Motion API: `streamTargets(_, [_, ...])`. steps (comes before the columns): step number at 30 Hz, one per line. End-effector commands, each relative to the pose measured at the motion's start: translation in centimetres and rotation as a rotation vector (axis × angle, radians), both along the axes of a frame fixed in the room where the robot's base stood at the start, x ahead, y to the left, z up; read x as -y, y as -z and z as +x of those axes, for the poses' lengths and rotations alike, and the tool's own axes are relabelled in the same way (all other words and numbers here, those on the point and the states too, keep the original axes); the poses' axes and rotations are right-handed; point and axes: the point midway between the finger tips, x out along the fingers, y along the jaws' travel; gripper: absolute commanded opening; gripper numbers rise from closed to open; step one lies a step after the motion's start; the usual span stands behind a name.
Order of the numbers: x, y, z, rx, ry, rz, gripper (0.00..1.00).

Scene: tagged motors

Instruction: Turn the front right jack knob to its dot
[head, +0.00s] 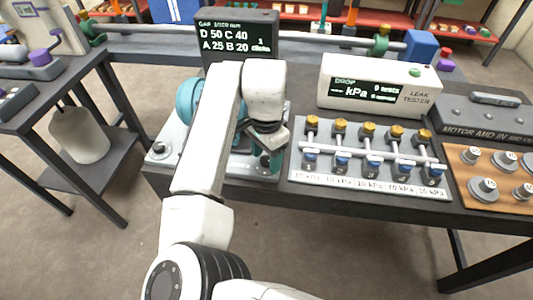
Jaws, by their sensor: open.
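A teal motor (188,100) sits on a pale grey base plate (180,158) at the near edge of the bench, partly behind my arm. A small dark knob (158,148) stands at the plate's front left corner. My gripper (267,155) points down over the plate's front right corner, below the white wrist. Its jaws are open, but the fingertips are small and dark here. The front right jack knob and its dot are hidden or too small to make out beneath the gripper. I cannot tell whether the gripper touches the knob.
A black display (238,35) stands behind the motor. Right of the gripper, close by, is a valve rack (300,178) with brass and blue knobs. A white leak tester (375,85) stands behind it. A wooden board with grey weights (465,198) lies farther right.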

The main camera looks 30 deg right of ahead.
Motion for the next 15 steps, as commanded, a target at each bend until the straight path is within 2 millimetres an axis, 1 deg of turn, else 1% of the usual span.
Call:
streamTargets(2, [0.01, -0.01, 0.0, 0.0, 0.0, 0.0, 0.58])
streamTargets(15, [0.03, -0.04, 0.01, 0.0, 0.0, -0.001, 0.16])
